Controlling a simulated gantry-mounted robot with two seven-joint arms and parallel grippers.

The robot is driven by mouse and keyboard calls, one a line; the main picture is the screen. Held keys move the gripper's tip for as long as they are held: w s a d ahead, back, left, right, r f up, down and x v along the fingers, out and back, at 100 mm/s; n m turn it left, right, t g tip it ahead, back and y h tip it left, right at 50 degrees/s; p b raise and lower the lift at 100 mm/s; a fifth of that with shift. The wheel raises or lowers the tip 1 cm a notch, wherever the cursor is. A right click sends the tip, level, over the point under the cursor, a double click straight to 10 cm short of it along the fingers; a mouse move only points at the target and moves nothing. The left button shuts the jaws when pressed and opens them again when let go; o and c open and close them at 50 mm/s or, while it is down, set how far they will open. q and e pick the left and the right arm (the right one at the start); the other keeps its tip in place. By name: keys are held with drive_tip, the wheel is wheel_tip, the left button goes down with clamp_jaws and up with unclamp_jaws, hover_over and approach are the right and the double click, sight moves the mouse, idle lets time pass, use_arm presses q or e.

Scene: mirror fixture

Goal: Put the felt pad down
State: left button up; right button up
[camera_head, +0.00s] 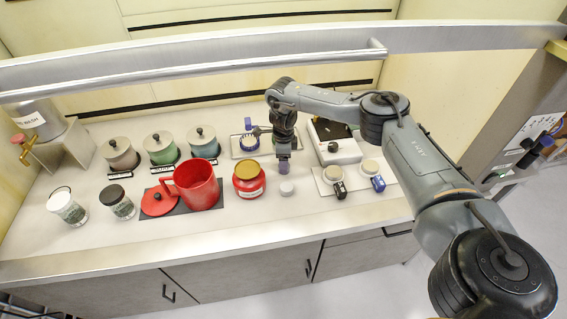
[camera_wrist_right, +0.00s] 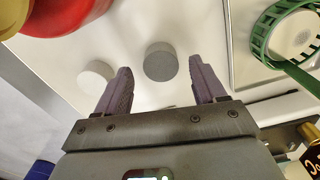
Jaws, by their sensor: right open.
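A grey round pad (camera_wrist_right: 160,62), which I take for the felt pad, shows in the right wrist view between and beyond the fingertips. It appears to rest on the white counter, and no finger touches it. My right gripper (camera_wrist_right: 158,84) is open, with one purple finger on each side of the pad. My left gripper is out of view.
A red mug (camera_head: 192,185) and a red lid (camera_head: 158,201) stand left of the jar. A ring-shaped holder (camera_wrist_right: 290,35) is close behind the gripper. A metal rail (camera_head: 200,70) crosses above the counter.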

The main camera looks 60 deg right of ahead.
wheel_tip(320, 180, up, 5)
drive_tip(key=shift+w+r, duration=0.1)
drive_tip(key=shift+r, duration=0.05)
wheel_tip(320, 180, up, 5)
drive_tip(key=p, duration=0.3)
drive_tip(key=shift+f, duration=0.2)
